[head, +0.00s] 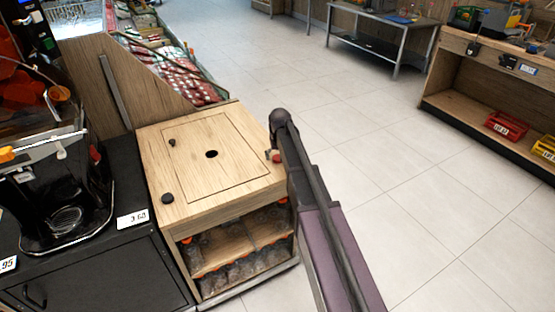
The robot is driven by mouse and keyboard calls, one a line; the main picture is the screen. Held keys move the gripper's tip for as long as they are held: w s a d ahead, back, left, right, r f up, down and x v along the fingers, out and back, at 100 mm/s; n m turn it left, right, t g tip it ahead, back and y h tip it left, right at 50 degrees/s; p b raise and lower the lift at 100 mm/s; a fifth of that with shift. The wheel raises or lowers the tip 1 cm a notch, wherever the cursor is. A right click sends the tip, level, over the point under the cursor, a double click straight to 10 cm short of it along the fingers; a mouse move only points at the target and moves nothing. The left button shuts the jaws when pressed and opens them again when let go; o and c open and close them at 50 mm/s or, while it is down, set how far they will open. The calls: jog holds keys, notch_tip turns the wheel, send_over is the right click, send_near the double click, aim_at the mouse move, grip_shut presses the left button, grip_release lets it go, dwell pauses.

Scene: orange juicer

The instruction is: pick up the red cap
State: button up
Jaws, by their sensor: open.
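A small red piece (276,157), which looks like the red cap, sits by the right edge of the wooden cabinet top. It is tiny here, and my arm lies close to its right, so part of it may be hidden. My arm reaches up from the bottom of the picture, with a dark rounded joint just above the red piece. I see no gripper fingers in the head view. Nothing is seen holding the red piece.
The wooden cabinet (205,190) has a hole in its top, two small black pieces on it, and bottles with orange caps (187,240) on shelves below. A black juicer (65,195) stands left. Open tiled floor lies right, before a wooden counter with red (506,126) and yellow crates.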

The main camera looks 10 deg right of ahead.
jog(key=c, duration=0.8)
jog(key=shift+o, duration=0.2)
jog(key=shift+r, duration=0.15)
notch_tip(320, 180, up, 3)
jog(key=p, duration=0.3)
jog(key=shift+f, duration=0.2)
jog(key=s, duration=0.5)
jog(key=s+r+p, duration=0.1)
jog(key=s, duration=0.4)
jog(key=s+r+p, duration=0.1)
jog(key=s, duration=0.5)
jog(key=shift+a, duration=0.25)
